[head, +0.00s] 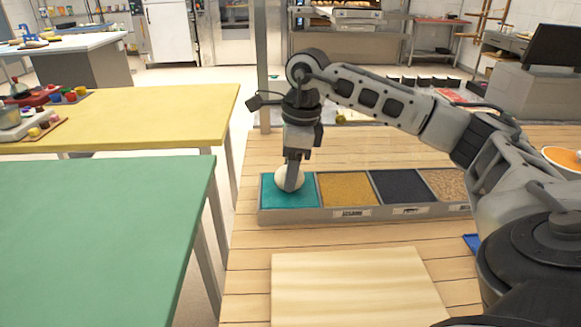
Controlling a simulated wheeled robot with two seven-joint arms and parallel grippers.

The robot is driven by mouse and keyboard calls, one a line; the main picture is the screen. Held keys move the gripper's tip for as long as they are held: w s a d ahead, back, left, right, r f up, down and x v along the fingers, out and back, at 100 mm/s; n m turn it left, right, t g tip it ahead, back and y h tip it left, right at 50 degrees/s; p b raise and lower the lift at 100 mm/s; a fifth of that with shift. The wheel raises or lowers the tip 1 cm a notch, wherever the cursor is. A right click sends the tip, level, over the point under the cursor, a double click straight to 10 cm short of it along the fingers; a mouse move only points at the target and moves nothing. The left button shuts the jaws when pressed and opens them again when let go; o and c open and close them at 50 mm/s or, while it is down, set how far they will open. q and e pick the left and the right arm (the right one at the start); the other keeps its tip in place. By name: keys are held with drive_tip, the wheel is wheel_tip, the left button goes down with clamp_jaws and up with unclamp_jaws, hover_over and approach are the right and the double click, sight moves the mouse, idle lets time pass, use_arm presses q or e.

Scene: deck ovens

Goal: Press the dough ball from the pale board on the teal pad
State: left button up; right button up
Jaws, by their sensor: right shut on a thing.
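The dough ball (283,181) is pale and round, at the teal pad. My right gripper (291,182) points down and is shut on it. The teal pad (289,201) fills the leftmost compartment of a grey tray (330,214). Whether the dough touches the pad or is just above it is hard to tell. The pale board (350,290) lies bare on the wooden table in front of the tray. My left gripper is not in view.
To the right of the pad, the tray holds yellow grains (347,188), a dark filling (401,186) and tan flakes (446,183). A green table (90,230) and a yellow table (150,115) stand at the left, with a gap before the wooden table.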

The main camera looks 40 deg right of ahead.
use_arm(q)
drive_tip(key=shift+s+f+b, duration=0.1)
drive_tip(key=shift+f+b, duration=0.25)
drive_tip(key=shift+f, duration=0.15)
use_arm(e)
drive_tip(key=shift+f, duration=0.5)
drive_tip(key=shift+f, duration=0.1)
idle(1.1)
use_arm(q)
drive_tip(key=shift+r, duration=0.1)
